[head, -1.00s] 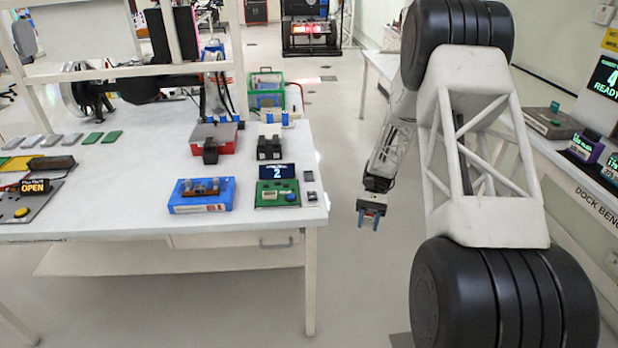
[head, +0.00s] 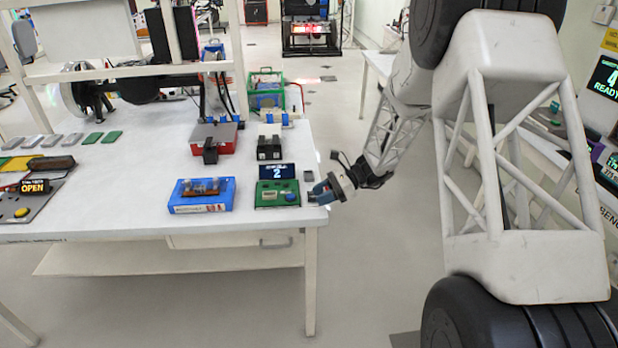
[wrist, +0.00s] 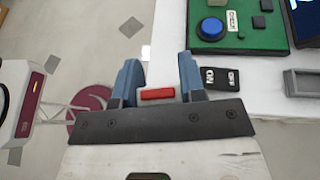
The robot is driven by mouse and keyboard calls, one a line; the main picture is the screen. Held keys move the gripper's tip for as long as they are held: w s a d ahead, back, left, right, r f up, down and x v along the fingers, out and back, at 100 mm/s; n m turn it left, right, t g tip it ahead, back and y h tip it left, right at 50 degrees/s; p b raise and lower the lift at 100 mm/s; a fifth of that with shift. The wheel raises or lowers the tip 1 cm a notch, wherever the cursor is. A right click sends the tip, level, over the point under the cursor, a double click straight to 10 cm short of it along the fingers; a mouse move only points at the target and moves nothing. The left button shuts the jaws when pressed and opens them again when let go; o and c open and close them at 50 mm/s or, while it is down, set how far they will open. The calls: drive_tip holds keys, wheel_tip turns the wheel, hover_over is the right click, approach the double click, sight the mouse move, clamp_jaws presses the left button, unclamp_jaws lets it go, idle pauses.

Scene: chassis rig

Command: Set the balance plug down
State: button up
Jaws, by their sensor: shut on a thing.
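My gripper (head: 320,191) is at the right edge of the white workbench in the head view, beside the green board. In the wrist view its two blue-grey fingers (wrist: 159,72) are shut on a small white piece with a red bar, which I take to be the balance plug (wrist: 157,94). The plug cannot be made out in the head view. A black ON/OFF switch (wrist: 220,78) and a shallow grey holder (wrist: 303,82) lie on the bench to the right.
A blue box (head: 201,195), a red box (head: 213,139) and a black block (head: 269,147) stand on the workbench (head: 120,215). Bare bench lies left of the blue box.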

drive_tip(key=shift+w+a+r+m+t, duration=0.9)
drive_tip(key=shift+w+a+r+t, duration=0.05)
drive_tip(key=shift+w+a+t, duration=0.15)
hover_over(304, 174)
drive_tip(key=s, duration=0.1)
drive_tip(key=shift+f, duration=0.75)
drive_tip(key=shift+f, duration=1.75)
drive_tip(key=shift+f, duration=0.15)
